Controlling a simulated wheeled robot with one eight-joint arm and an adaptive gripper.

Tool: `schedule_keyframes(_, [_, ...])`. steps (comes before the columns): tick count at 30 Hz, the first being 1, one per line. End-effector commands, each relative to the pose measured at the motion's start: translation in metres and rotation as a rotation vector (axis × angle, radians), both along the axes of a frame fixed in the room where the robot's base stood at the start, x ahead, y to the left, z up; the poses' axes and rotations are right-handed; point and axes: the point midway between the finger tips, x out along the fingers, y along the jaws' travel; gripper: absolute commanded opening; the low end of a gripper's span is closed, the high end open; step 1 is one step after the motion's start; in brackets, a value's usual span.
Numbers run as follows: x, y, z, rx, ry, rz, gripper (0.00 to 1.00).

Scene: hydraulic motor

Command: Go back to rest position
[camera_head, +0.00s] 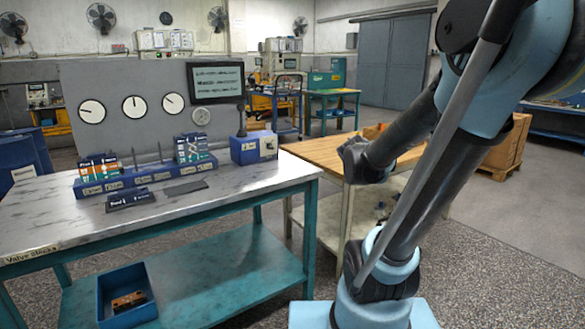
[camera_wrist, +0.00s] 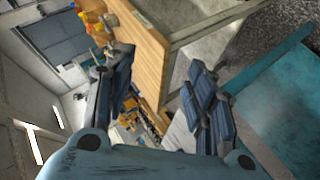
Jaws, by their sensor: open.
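My gripper (camera_wrist: 158,70) is open in the wrist view, its two dark fingers spread apart with nothing between them. The view there is tilted, with room, wooden table and floor behind the fingers. In the head view my arm rises at the right and bends back; a dark end part of it shows in front of the wooden table (camera_head: 318,150). The jaws cannot be made out there. My gripper appears clear of the tables and touches nothing that I can see.
A marble-topped teal workbench (camera_head: 230,190) at left bears a blue rack (camera_head: 125,182) with small boxes and pins, and a blue device (camera_head: 246,150). A blue bin (camera_head: 108,290) sits on its lower shelf. Wooden crates (camera_head: 507,145) stand right. Open floor (camera_head: 480,260) lies at the lower right.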

Motion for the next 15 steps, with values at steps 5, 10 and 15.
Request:
schedule_keyframes(5, [-0.060,-0.005,-0.032,0.187,0.127,-0.144,0.50])
schedule_keyframes(10, [-0.119,0.002,-0.062,0.357,0.260,-0.273,0.50])
schedule_keyframes(15, [-0.180,0.020,-0.089,0.519,0.402,-0.392,0.50])
